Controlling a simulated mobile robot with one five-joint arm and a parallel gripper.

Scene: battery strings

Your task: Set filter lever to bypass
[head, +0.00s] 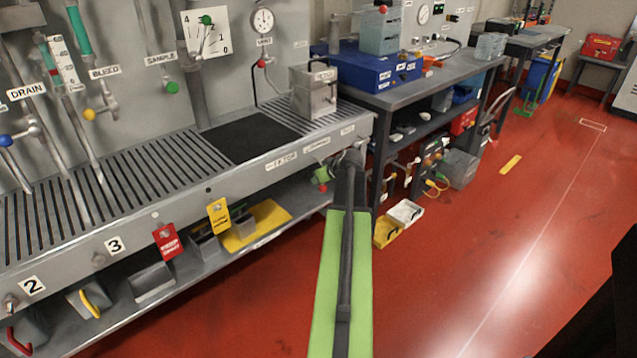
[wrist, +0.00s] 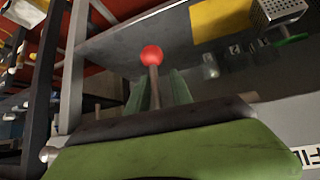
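The filter lever (wrist: 154,85) is a thin stem with a red ball knob in the wrist view. Its stem stands between the two green fingers of my gripper (wrist: 160,76), with the knob beyond the fingertips. The fingers look apart, with a gap beside the stem on the right. The lower stem is hidden behind the dark bar of my gripper. In the head view my gripper (head: 321,175) is at the right end of the steel bench, where a little red shows by it. A partly cut-off label (wrist: 306,160) starting "FI" is at the lower right of the wrist view.
The steel bench (head: 110,250) with slotted top and lower shelf fills the left. Red (head: 167,240) and yellow (head: 218,216) tags hang on its front rail. A grey worktable (head: 420,82) stands close to the right of my gripper. Red floor (head: 470,230) is open on the right.

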